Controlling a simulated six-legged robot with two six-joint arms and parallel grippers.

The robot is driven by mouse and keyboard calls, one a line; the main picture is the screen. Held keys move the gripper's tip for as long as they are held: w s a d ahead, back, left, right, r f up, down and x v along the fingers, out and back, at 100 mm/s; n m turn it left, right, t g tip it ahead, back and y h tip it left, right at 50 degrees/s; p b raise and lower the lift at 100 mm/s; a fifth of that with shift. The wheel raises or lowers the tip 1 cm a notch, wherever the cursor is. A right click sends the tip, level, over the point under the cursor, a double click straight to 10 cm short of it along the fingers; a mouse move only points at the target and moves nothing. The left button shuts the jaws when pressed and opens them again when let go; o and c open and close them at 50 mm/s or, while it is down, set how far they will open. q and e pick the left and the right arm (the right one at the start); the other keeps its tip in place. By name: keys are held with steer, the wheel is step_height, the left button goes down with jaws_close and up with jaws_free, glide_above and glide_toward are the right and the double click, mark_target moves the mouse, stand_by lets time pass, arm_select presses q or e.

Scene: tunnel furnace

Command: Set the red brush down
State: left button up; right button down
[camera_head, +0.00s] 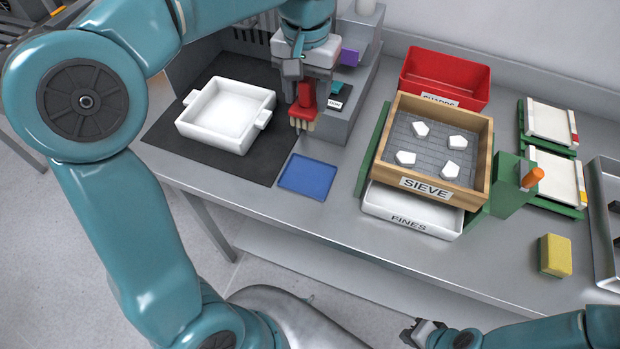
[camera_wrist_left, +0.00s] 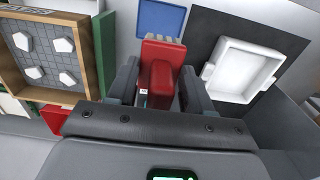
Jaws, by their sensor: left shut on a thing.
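The red brush (camera_head: 306,97) has pale bristles that point down. My left gripper (camera_head: 305,80) is shut on its red handle. The brush also shows between the fingers in the left wrist view (camera_wrist_left: 161,80). In the head view it appears beside the grey stand, beyond the blue mat (camera_head: 307,176). I cannot tell how high the bristles are above the surface. The blue mat is bare and also shows at the top of the left wrist view (camera_wrist_left: 161,17). My right gripper (camera_head: 420,331) is low at the bottom of the head view, away from the brush; its jaw opening is unclear.
A white tray (camera_head: 206,137) stands on the black mat (camera_head: 160,134) at left. The wooden sieve (camera_head: 485,160) holds several white pieces, above the white fines tray (camera_head: 385,209). A red bin (camera_head: 430,68) is behind. A yellow sponge (camera_head: 556,256) lies right; the bench front is clear.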

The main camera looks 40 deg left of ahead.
arm_select(q)
step_height(320, 180, down, 20)
steer(key=shift+f+b, duration=0.1)
steer(key=shift+b, duration=0.5)
steer(key=shift+f, duration=0.15)
steer(key=o, duration=1.1)
steer(key=shift+r, duration=0.2)
